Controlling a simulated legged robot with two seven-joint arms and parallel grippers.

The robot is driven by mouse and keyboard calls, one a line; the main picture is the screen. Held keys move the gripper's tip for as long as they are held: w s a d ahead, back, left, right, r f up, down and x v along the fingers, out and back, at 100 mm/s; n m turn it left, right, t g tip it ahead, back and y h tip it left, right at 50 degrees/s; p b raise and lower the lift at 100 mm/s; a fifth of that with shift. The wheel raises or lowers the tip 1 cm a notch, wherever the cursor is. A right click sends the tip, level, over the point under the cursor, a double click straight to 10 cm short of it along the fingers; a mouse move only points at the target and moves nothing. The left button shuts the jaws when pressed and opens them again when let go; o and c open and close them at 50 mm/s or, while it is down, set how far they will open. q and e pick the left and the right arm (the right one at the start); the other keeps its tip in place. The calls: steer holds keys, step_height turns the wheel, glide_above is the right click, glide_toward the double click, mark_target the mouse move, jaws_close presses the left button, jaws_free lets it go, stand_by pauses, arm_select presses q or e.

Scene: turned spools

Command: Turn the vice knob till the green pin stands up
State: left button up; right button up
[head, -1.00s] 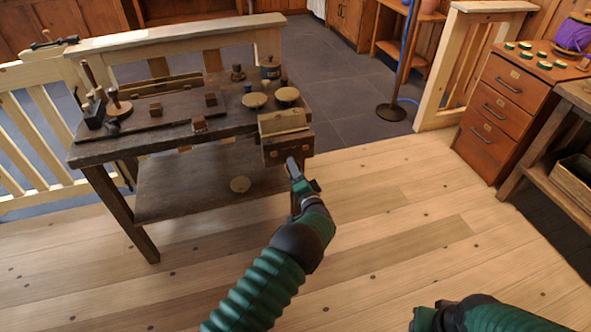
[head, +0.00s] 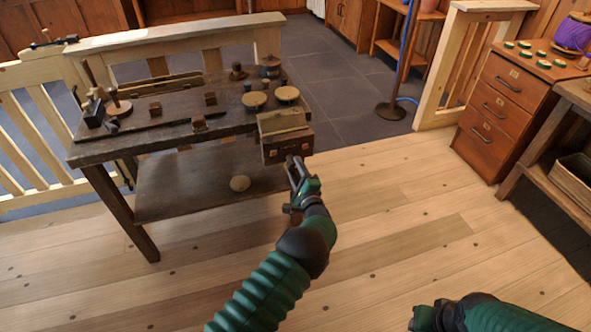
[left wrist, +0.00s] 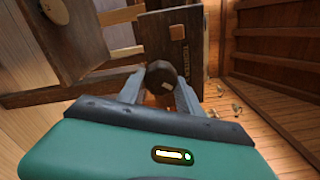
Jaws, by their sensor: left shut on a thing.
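The wooden vice (head: 285,145) sits at the right front corner of the dark workbench. My left gripper (head: 291,162) reaches the front of the vice from below. In the left wrist view, its two grey fingers (left wrist: 160,92) are shut on the dark round knob (left wrist: 160,76), one on each side. The knob has a small pale mark. In the head view the gripper hides the knob. I cannot make out the green pin in either view.
The workbench (head: 160,142) holds two round pale discs (head: 270,97), small blocks and turned pieces. Its lower shelf (head: 200,185) carries a pale disc. Open wooden floor lies to the right.

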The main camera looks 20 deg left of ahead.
arm_select(q)
steer(key=shift+s+d+f+m, duration=0.2)
steer(key=shift+f+m, duration=0.3)
steer(key=shift+m, duration=0.2)
steer(key=o, duration=1.1)
steer(key=shift+o, duration=1.4)
steer(key=shift+w+r, duration=0.1)
steer(key=shift+w, duration=0.05)
steer(key=shift+r, duration=0.1)
steer(key=shift+a+r, duration=0.1)
